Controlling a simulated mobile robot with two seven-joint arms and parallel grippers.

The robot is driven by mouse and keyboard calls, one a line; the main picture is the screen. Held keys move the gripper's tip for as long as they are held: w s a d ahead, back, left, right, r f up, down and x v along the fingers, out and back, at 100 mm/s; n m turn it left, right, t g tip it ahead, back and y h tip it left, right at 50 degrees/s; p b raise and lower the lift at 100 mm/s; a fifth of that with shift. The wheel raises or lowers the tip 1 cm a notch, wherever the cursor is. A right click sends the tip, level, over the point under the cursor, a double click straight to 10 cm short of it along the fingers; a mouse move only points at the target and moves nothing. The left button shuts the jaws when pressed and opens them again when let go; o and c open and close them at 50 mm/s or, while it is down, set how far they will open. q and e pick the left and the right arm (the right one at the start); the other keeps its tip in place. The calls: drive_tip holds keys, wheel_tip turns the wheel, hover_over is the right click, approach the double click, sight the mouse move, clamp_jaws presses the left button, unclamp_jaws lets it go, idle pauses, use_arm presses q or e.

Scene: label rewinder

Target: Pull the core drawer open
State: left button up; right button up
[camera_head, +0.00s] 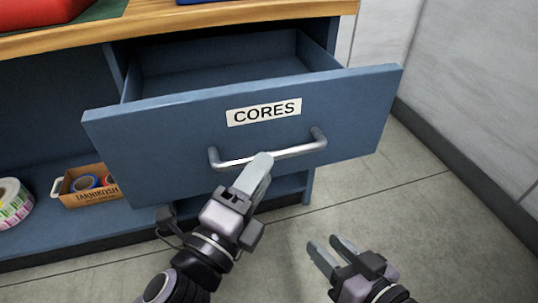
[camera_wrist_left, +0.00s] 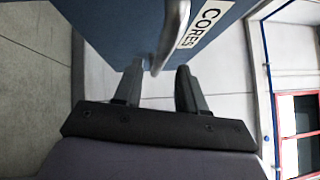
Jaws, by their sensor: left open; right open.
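The blue core drawer (camera_head: 170,139), labelled CORES, is pulled out from the bench, and its inside shows behind the front panel. Its metal bar handle (camera_head: 300,150) runs across the lower front; the handle also shows in the left wrist view (camera_wrist_left: 172,35). My left gripper (camera_head: 262,165) is at the handle, its fingertips overlapping the bar in the head view. In the left wrist view its fingers (camera_wrist_left: 157,85) are apart, with the end of the handle near the gap between them. My right gripper (camera_head: 328,247) is open and empty, low and to the right, away from the drawer.
A wooden bench top (camera_head: 200,14) lies above the drawer. On the lower shelf at left are a cardboard box (camera_head: 92,198) holding cores and a label roll (camera_head: 12,203). A grey wall (camera_head: 470,80) stands at right. The tiled floor in front is clear.

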sight(273, 151)
use_arm(q)
drive_tip(key=shift+b+x, duration=0.35)
drive_tip(key=shift+x, duration=2.15)
clamp_jaws()
